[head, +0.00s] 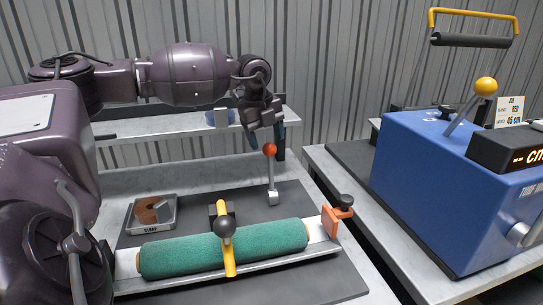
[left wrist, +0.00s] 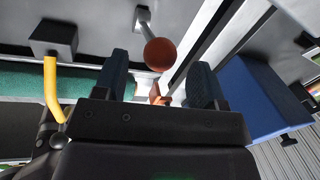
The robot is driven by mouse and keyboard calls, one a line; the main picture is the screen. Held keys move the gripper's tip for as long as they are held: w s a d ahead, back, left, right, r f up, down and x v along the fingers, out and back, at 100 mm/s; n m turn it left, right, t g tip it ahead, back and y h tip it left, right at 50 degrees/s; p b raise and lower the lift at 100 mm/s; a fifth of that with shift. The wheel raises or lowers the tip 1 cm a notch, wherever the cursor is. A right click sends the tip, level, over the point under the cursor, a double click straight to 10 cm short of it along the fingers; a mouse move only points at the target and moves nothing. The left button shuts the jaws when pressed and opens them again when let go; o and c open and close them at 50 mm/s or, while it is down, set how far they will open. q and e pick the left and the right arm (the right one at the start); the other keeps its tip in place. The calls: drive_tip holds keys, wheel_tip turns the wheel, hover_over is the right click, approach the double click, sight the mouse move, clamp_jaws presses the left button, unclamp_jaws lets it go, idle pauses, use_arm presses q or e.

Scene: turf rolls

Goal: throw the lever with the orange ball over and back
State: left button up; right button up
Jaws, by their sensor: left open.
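The lever (head: 271,178) is a grey bar standing almost upright on the dark mat, with an orange-red ball (head: 269,150) on its top end. My left gripper (head: 267,136) points down just above the ball, its dark fingers apart. In the left wrist view, the ball (left wrist: 160,54) shows in the gap between the two open fingers, a little beyond their tips. Nothing is held. Whether a finger touches the ball cannot be told. My right gripper is not in view.
A green turf roll (head: 190,252) lies in a metal trough under a yellow clamp arm (head: 228,253) with a black ball. A scrap tray (head: 168,222) sits at left. A blue machine (head: 420,180) with a yellow-ball lever (head: 486,87) stands right, across a gap.

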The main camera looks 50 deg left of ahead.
sight(270, 154)
use_arm(q)
drive_tip(key=f, duration=0.4)
drive_tip(key=shift+w+d+f, duration=0.1)
drive_tip(key=shift+w, duration=0.3)
drive_tip(key=shift+w+f+b, duration=0.15)
drive_tip(key=shift+f+b, duration=0.2)
drive_tip(key=shift+f, duration=0.3)
clamp_jaws()
